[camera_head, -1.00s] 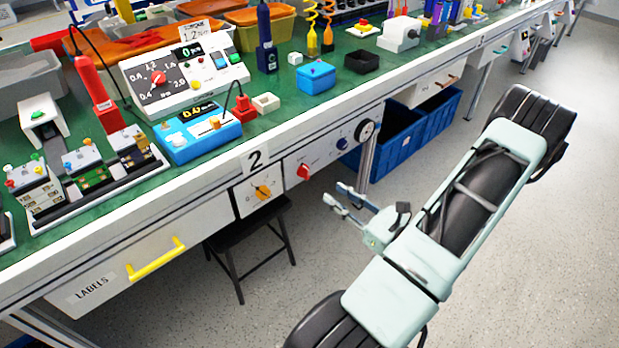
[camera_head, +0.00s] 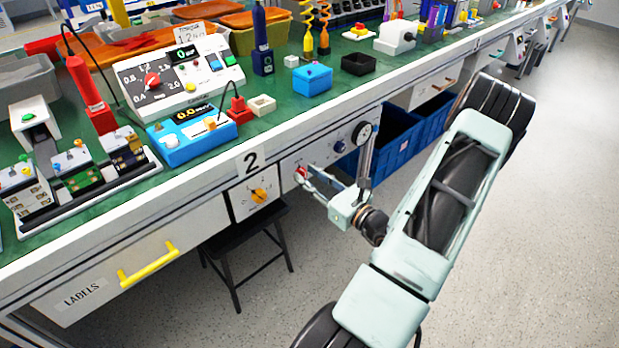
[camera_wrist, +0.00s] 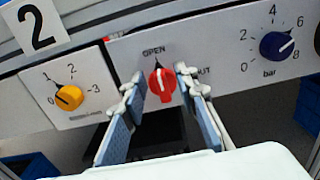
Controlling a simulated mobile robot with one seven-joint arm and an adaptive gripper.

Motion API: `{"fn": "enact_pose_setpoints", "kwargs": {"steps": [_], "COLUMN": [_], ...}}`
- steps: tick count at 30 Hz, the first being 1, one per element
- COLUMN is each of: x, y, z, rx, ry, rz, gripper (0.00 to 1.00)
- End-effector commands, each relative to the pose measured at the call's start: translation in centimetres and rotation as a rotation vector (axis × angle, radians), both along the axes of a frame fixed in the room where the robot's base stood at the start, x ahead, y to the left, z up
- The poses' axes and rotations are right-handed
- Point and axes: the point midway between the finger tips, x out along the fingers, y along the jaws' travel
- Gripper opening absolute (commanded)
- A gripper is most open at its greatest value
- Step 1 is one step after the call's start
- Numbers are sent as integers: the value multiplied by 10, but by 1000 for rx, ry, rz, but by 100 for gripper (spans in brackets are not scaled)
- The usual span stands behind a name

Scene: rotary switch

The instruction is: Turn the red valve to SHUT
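The red valve (camera_wrist: 161,85) is a round knob with a raised grip bar on a white panel. Its pointer is up at the OPEN label in the wrist view. The SHUT label (camera_wrist: 204,71) is to its right, its first letters hidden behind a finger. My gripper (camera_wrist: 159,79) is open, one fingertip on each side of the valve. I cannot tell whether either finger touches it. In the head view the valve (camera_head: 300,174) is at the table front, with my gripper (camera_head: 307,177) reaching it from the right.
A yellow dial (camera_wrist: 69,97) is left of the valve. A blue bar knob (camera_wrist: 276,46) and a gauge (camera_head: 362,131) are to its right. A black stool (camera_head: 245,235) stands below. Blue bins (camera_head: 395,143) sit under the table. The floor at right is clear.

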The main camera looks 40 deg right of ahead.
Motion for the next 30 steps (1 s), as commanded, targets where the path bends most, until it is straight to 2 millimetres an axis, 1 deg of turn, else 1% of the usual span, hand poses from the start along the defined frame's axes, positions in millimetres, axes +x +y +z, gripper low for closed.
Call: {"fn": "enact_pose_setpoints", "kwargs": {"steps": [4,5,12,23,30], "x": [0,0,0,0,-1], "y": [0,0,0,0,-2], "z": [0,0,0,1,3], "rx": [0,0,0,23,134], "ry": [0,0,0,3,12], "rz": [0,0,0,0,-1], "gripper": [28,25,0,0,0]}}
